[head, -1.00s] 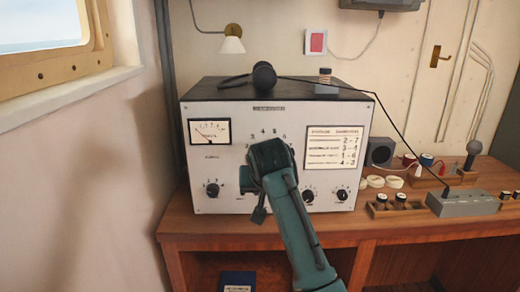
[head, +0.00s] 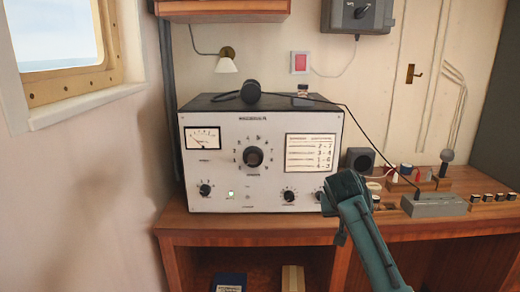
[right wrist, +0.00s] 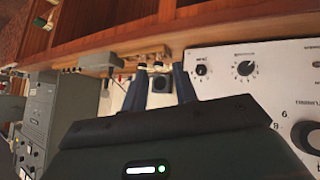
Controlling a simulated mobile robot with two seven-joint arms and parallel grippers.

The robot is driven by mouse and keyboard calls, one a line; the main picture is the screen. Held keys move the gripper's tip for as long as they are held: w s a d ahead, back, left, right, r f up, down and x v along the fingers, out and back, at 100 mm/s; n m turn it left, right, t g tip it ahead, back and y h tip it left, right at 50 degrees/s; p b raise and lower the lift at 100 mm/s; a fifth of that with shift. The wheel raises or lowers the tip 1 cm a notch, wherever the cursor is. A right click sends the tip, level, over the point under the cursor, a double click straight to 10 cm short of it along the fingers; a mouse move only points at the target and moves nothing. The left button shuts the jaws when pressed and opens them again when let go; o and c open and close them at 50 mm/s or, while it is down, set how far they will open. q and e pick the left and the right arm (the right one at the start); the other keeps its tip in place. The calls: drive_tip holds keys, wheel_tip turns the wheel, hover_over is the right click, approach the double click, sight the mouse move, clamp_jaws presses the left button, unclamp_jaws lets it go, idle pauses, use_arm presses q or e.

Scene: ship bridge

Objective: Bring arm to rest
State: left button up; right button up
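My right arm comes in from the bottom right in the head view, with its gripper end (head: 345,190) in front of the lower right corner of the white radio set (head: 222,172). The fingers are hidden there. In the right wrist view the two dark fingers of my right gripper (right wrist: 160,88) stand apart with nothing held between them. The radio set's panel also shows on the right of that view (right wrist: 270,66). A large black dial (head: 253,156) sits mid-panel, clear of the arm. My left gripper is not in view.
The wooden desk (head: 250,225) carries the radio, a headset (head: 251,93) on top, a small speaker (head: 361,160) and a grey box (head: 434,206) with a microphone. Wall and window (head: 62,38) are left.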

drive_tip(key=s+d+r+m+g+h, duration=0.1)
drive_tip(key=s+d+r+h, duration=0.1)
drive_tip(key=d, duration=0.8)
drive_tip(key=s+d+r+m+g+h, duration=0.1)
drive_tip(key=s+d+r+h, duration=0.15)
drive_tip(key=d, duration=0.85)
drive_tip(key=s+d+r+m+h, duration=0.2)
drive_tip(key=d, duration=0.8)
drive_tip(key=s+a+f+n+t+y, duration=0.1)
drive_tip(key=s+a+f+n+y, duration=0.2)
drive_tip(key=f, duration=0.7)
drive_tip(key=s+a+f+n+t+y, duration=0.1)
drive_tip(key=s+a+f+n, duration=0.4)
drive_tip(key=f, duration=0.4)
drive_tip(key=s+a+f+n+t+y, duration=0.15)
drive_tip(key=a+f, duration=0.35)
drive_tip(key=f, duration=0.5)
drive_tip(key=s+a+f+n+y, duration=0.2)
drive_tip(key=s+a+f+y, duration=0.2)
drive_tip(key=s+a, duration=0.5)
drive_tip(key=s+a+f+n+y, duration=0.2)
drive_tip(key=s+a+f+y, duration=0.25)
drive_tip(key=s, duration=0.85)
drive_tip(key=w+a+r+m, duration=0.1)
drive_tip(key=a+m, duration=0.4)
drive_tip(key=a, duration=0.6)
drive_tip(key=shift+w+t, duration=0.25)
drive_tip(key=shift+t, duration=0.1)
drive_tip(key=shift+d+r+h, duration=0.1)
drive_tip(key=shift+h, duration=0.15)
